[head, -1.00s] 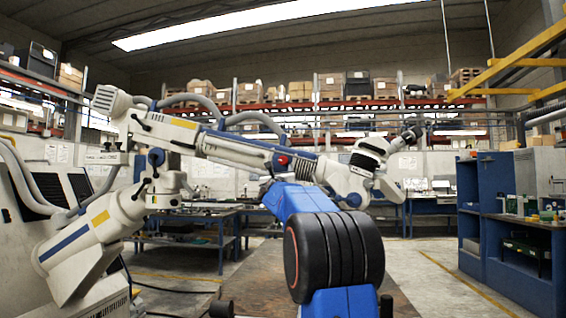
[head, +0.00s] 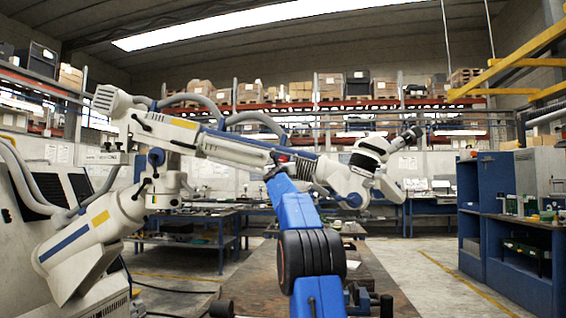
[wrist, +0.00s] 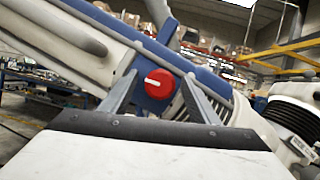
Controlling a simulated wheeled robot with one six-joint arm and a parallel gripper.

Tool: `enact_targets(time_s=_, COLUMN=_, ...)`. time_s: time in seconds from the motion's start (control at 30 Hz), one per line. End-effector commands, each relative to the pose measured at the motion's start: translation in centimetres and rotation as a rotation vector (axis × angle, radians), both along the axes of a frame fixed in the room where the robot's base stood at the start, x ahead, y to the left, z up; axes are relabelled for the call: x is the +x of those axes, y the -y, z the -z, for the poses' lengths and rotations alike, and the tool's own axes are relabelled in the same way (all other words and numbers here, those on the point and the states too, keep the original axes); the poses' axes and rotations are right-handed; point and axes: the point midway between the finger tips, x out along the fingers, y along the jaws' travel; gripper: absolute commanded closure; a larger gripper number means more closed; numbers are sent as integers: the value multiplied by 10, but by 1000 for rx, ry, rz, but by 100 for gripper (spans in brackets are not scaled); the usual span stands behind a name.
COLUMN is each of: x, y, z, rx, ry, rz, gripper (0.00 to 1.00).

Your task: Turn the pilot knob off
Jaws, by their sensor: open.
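The red pilot knob (wrist: 159,84) is on the blue-and-white side of the microscope arm (wrist: 215,82). A white mark runs across it, roughly level and slightly tilted. In the wrist view my gripper (wrist: 159,76) is open, with one finger on each side of the knob and gaps showing between. I cannot tell whether the fingertips reach past its face. In the head view my gripper (head: 274,170) is at the microscope arm, just below the knob, of which only a little red (head: 283,157) shows.
The microscope arm (head: 215,146) stretches across the head view from its stand at left to the optics (head: 366,158) at right. A workbench (head: 250,290) lies below my arm. Blue cabinets (head: 490,210) stand at right, with open floor before them.

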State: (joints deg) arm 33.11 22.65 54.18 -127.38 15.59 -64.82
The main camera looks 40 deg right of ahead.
Motion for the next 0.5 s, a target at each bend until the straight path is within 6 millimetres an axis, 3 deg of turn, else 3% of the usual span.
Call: enact_targets(time_s=0.5, x=6, y=6, z=-4, rx=-1, ry=0, rz=-1, gripper=47)
